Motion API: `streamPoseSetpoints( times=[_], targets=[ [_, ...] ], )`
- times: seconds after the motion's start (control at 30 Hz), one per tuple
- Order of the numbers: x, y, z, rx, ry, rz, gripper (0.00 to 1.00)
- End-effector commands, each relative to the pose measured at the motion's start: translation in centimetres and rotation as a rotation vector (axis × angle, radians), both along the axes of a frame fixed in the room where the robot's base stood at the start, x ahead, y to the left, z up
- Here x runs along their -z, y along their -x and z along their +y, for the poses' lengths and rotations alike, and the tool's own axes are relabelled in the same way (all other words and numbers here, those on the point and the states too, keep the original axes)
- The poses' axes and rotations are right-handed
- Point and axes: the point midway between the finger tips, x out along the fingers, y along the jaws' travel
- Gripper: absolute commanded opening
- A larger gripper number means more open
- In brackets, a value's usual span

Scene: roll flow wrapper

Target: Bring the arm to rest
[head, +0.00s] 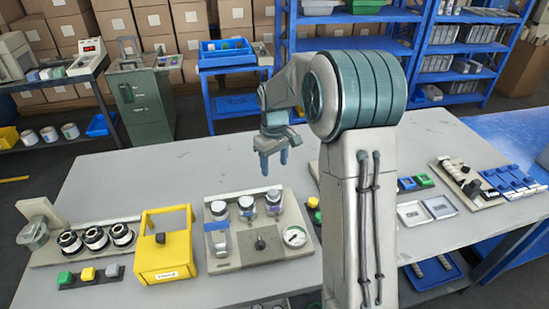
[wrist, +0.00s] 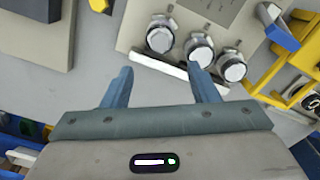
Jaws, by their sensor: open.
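My gripper (head: 270,163) hangs from my bent arm above the grey table (head: 180,165), fingers pointing down. It is open and empty. In the wrist view my gripper (wrist: 160,88) shows two blue fingers set apart with nothing between them. Beyond the fingertips is the grey regulator panel (wrist: 140,30) with several round knobs. In the head view that panel (head: 235,262) lies in front of my gripper, and the fingers are apart from it.
A yellow box (head: 165,252) stands left of the panel, beside black rollers (head: 95,238) and coloured buttons (head: 88,275). Small trays (head: 425,210) and a blue-topped block (head: 510,182) lie at the right. The table's back left is clear.

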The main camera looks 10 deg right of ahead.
Motion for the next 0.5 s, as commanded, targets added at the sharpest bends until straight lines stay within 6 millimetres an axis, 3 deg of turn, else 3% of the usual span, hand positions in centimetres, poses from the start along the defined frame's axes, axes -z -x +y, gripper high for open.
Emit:
streamPoseSetpoints(
  times=[0.13,0.37,0.5],
  targets=[
    [-1.9,-0.1,0.0,0.0,0.0,-0.002,0.54],
    [-2.8,0.1,0.0,0.002,0.0,-0.001,0.54],
    [-4.2,1.6,0.1,0.025,0.007,-0.021,0.54]
  ],
)
